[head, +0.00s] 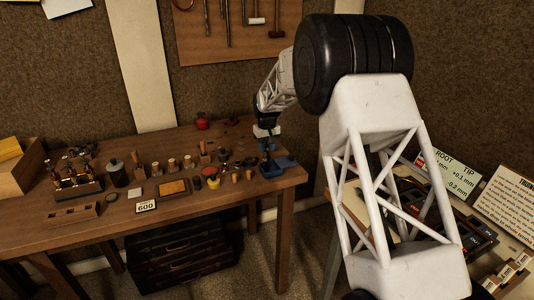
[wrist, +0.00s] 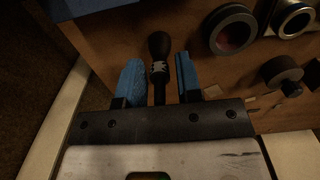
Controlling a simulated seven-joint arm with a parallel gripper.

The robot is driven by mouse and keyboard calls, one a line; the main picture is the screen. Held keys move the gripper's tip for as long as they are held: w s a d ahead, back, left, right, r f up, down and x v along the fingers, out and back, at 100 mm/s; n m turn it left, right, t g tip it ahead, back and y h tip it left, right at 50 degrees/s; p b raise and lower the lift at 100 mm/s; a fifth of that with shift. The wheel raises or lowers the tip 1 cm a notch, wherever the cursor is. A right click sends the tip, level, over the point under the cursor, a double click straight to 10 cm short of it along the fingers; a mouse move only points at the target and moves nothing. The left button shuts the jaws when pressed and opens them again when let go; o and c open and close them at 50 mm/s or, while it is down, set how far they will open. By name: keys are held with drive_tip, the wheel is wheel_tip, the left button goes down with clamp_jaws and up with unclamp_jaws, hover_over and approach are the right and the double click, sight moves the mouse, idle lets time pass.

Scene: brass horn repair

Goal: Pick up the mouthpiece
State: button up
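My gripper (wrist: 159,72) has two blue fingertips set apart, with small gaps to the slim dark piece (wrist: 158,45) between them. That piece has a rounded black end and a pale patterned band; I cannot tell whether it is the mouthpiece. In the head view my gripper (head: 268,149) points down over the right end of the wooden table, just above a blue tray (head: 271,173). No object can be clearly identified as the mouthpiece; the small parts near the gripper are too small and dark.
In the wrist view a dark ring-shaped part (wrist: 230,29), a metal-rimmed round part (wrist: 294,18) and a dark knob (wrist: 281,74) stand right of the fingers. The table (head: 120,226) holds several small parts, a "600" card (head: 146,206) and a horn valve block (head: 76,180). Its right edge is close.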

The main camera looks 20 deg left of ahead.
clamp_jaws()
drive_tip(key=shift+r, duration=0.1)
drive_tip(key=shift+r, duration=3.8)
